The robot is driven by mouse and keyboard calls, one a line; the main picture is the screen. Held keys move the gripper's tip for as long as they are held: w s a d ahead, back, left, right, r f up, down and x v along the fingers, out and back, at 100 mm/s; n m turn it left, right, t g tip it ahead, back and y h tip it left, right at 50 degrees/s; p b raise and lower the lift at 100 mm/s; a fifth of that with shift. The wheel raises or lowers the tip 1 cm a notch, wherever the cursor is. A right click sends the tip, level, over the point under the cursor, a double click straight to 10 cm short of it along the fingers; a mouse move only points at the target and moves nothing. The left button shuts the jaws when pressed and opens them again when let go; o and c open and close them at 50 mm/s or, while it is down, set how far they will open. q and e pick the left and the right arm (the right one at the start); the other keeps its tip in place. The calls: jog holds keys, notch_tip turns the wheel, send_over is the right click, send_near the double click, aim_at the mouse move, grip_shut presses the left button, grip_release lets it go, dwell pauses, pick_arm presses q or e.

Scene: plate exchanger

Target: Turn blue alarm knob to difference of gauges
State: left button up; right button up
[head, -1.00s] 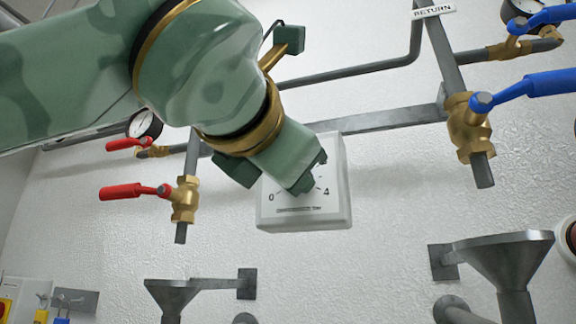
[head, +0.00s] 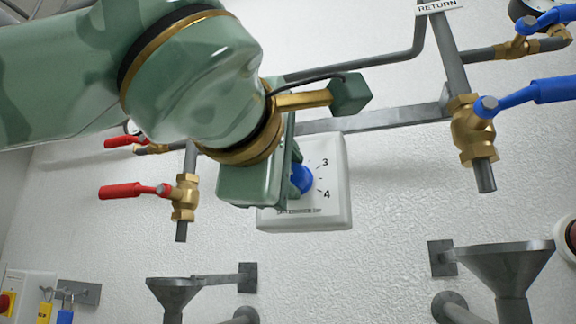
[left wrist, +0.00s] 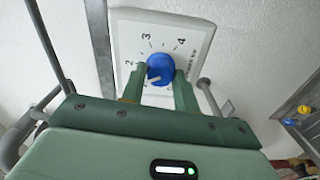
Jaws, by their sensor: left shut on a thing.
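The white dial box (head: 335,215) is fixed to the wall, with a blue alarm knob (head: 302,180) on its face. The 3 and 4 marks show right of the knob in the head view. My left gripper (head: 294,178) covers the dial's left part there. In the left wrist view its two fingers (left wrist: 160,76) are shut on the blue knob (left wrist: 160,66), one at each side. A white mark on the knob points down-left in that view. A gauge (head: 522,10) is cut off at the top right, its reading unclear; the left gauge (head: 130,127) is almost hidden behind my arm.
Red-handled valves (head: 120,191) are on the left, and blue-handled valves (head: 550,90) on the right. Grey pipes (head: 385,118) run along the wall. Grey funnels (head: 505,262) stand below. The wall directly under the dial box is clear.

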pick_arm(q)
jog(key=shift+f+m+p, duration=0.1)
jog(key=shift+m+p, duration=0.6)
jog(key=shift+m, duration=2)
jog(key=shift+f, duration=0.1)
jog(key=o, duration=1)
jog(key=shift+c, duration=0.2)
